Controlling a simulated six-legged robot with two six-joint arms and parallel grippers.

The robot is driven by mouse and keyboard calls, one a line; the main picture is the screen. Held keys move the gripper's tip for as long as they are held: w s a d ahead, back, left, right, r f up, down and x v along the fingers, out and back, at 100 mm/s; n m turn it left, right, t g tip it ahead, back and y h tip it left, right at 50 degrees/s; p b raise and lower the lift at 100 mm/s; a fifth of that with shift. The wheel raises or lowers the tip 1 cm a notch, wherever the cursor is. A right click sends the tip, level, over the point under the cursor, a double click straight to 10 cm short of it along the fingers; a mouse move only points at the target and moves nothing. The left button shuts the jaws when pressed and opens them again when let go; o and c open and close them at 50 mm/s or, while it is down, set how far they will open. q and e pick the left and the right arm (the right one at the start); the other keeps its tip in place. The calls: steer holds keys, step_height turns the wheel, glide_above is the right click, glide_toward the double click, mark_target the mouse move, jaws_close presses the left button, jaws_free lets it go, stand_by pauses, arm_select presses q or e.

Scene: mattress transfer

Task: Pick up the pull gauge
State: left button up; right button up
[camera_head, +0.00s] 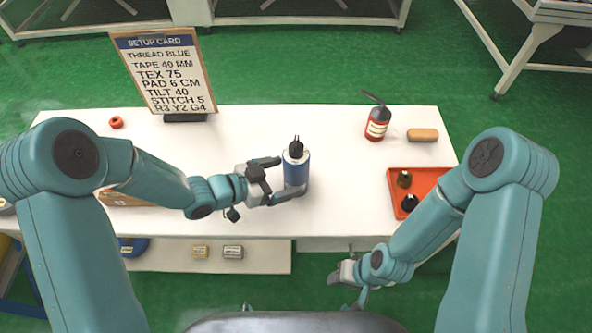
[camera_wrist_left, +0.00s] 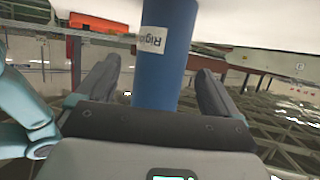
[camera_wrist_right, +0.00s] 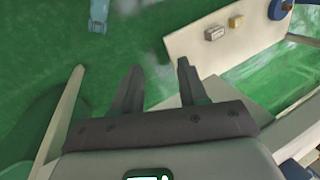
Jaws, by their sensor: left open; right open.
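A blue cylinder (camera_head: 296,172) with a white top and a black pronged tip stands upright on the white table; it looks like the pull gauge, though I cannot be sure. My left gripper (camera_head: 289,176) is open, with one finger on each side of it. In the left wrist view the blue cylinder (camera_wrist_left: 166,60) with a partly readable white label rises between the spread fingers, with gaps visible on both sides. My right gripper (camera_wrist_right: 159,68) is open and empty, low in front of the table over the green floor.
A setup card (camera_head: 163,72) stands at the back left, near an orange-red ring (camera_head: 116,122). An orange-red tray (camera_head: 426,180) holds dark knob-like pieces. Small boxes (camera_head: 233,252) lie on a lower shelf.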

arm_select(q)
steer(key=x, duration=0.5)
steer(key=shift+a+p, duration=0.1)
steer(key=shift+p, duration=0.2)
steer(key=c, duration=1.5)
steer(key=shift+c, duration=0.2)
steer(key=shift+r, duration=0.1)
step_height(320, 180, up, 20)
steer(key=p, duration=0.3)
steer(key=shift+f+b, duration=0.5)
steer(key=shift+f, duration=0.3)
steer(key=shift+f, duration=0.2)
steer(key=shift+f+b, duration=0.35)
steer(key=shift+b, duration=0.05)
